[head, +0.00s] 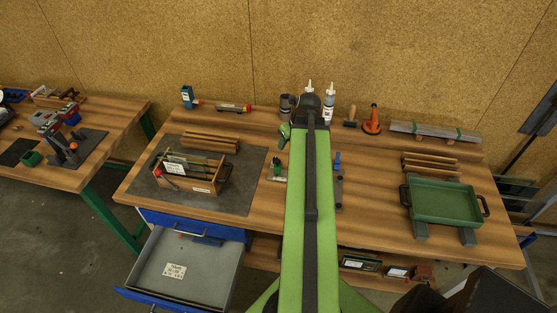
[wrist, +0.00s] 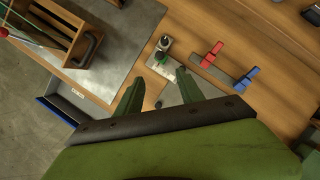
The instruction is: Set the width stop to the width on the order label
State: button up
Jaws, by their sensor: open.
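In the wrist view a grey bar (wrist: 207,69) lies on the wooden bench. A red block (wrist: 212,54) and a blue block (wrist: 246,78) stand on it, apart; I cannot tell which is the width stop. In the head view my arm hides most of the bar, but the blue block (head: 337,160) shows right of it. A white card with unreadable print (head: 175,168), perhaps the order label, is at the wooden carrier (head: 202,187). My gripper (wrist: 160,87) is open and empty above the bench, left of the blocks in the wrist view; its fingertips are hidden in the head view.
A small metal-and-green tool (head: 277,172) stands left of my arm. A grey mat (head: 235,198) lies under the carrier. An open drawer (head: 205,270) with a printed card projects at the front left. A green tray (head: 445,203) sits at the right; bottles (head: 328,104) stand behind.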

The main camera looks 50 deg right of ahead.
aim_at(278, 161)
jog(key=b+x, duration=1.5)
jog(key=x, duration=0.2)
jog(key=shift+r, duration=0.1)
jog(key=shift+s, duration=0.1)
jog(key=shift+c, duration=0.5)
grip_shut()
